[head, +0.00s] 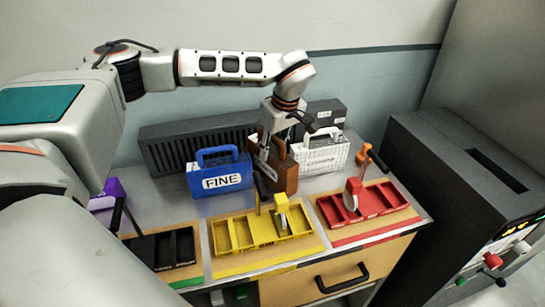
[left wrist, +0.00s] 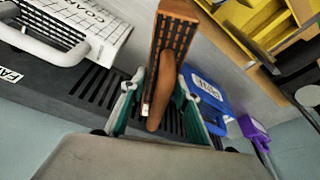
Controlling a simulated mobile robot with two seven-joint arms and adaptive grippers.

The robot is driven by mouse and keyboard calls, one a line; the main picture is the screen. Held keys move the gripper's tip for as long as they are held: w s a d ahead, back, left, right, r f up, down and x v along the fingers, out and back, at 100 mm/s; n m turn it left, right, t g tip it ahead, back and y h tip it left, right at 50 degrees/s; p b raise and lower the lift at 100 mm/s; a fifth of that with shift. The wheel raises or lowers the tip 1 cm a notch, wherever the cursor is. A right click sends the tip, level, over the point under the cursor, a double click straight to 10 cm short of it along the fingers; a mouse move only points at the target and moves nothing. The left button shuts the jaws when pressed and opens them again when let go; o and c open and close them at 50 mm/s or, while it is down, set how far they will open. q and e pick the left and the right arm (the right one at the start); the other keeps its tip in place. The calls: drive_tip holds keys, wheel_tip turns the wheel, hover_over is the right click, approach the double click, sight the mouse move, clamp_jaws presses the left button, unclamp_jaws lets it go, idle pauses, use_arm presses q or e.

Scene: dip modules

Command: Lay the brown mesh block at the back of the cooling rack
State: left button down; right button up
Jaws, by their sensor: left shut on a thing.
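The brown mesh block (head: 285,178) is upright between the blue block labelled FINE (head: 222,182) and the white block (head: 322,157). My left gripper (head: 274,138) comes down on it from above and behind. In the left wrist view my left gripper (left wrist: 160,92) is shut on the brown handle, and the block's mesh face (left wrist: 173,38) shows beyond. I cannot tell whether the block touches the bench. The long dark slotted unit along the wall, which looks like the cooling rack (head: 165,150), is behind the blocks; its slots also show in the left wrist view (left wrist: 95,88). My right gripper is not in view.
Yellow (head: 235,262), red (head: 368,232) and black (head: 155,270) trays line the bench front, with upright tools by them. A purple block (head: 106,193) is at the left. A dark machine (head: 450,185) stands at the right. Neighbouring blocks leave little side room.

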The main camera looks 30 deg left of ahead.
sight(274, 152)
use_arm(q)
drive_tip(key=shift+f, duration=1.75)
drive_tip(key=c, duration=1.5)
unclamp_jaws()
drive_tip(key=v, duration=1.2)
drive_tip(key=shift+b, duration=0.4)
